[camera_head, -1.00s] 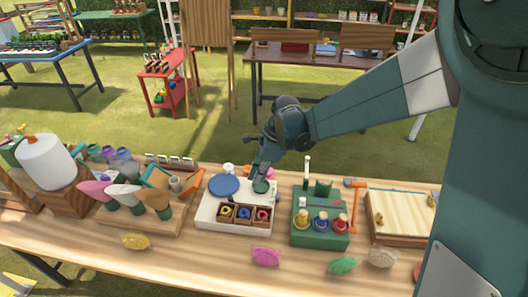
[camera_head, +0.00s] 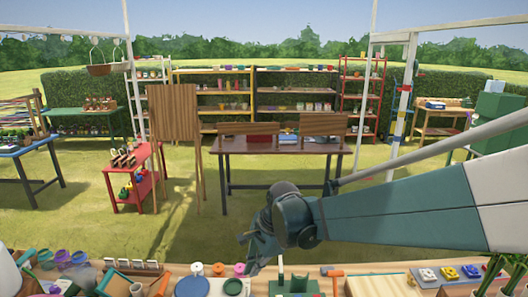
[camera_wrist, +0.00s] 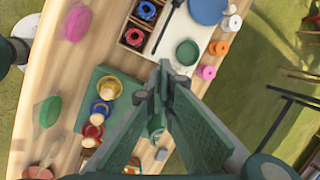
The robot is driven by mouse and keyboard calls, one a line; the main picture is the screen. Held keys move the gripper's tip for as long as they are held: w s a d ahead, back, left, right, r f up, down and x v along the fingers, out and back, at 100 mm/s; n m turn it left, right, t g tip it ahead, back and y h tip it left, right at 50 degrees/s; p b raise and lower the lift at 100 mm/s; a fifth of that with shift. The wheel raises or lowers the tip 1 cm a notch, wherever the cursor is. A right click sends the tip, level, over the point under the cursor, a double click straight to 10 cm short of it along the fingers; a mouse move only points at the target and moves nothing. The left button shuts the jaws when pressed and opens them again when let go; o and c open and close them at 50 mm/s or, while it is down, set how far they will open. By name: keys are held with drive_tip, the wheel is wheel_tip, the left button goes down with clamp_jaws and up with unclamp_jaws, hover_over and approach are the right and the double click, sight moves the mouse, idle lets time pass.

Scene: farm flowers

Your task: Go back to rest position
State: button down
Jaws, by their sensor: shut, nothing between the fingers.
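My gripper (camera_head: 254,268) hangs over the back part of the near workbench in the head view, pointing down. In the wrist view its fingers (camera_wrist: 165,72) are together with nothing between them. A green round lid (camera_wrist: 187,52) lies on the white tray (camera_wrist: 193,68) beyond the fingertips, apart from them; it also shows at the lower edge of the head view (camera_head: 233,287). My arm reaches in from the right of the head view.
A blue disc (camera_wrist: 208,10) lies on the tray. A green stand (camera_wrist: 92,120) with colored ringed pegs is beside it. Pink and orange spools (camera_wrist: 207,72) stand near the bench edge. A dark table (camera_head: 282,146) stands farther back, with grass between.

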drive_tip(key=s+d+r+n+t+h, duration=0.1)
drive_tip(key=s+d+r+n+t, duration=0.2)
drive_tip(key=s+d+n, duration=0.3)
drive_tip(key=s+d+r+n+t+h+b, duration=0.1)
drive_tip(key=s+d+r+n, duration=0.3)
drive_tip(key=s+d, duration=0.9)
drive_tip(key=d+n+t+h, duration=0.1)
drive_tip(key=d+n, duration=0.1)
drive_tip(key=d, duration=0.4)
drive_tip(key=shift+s+n+t, duration=0.35)
drive_tip(key=shift+n+t, duration=0.05)
idle(1.4)
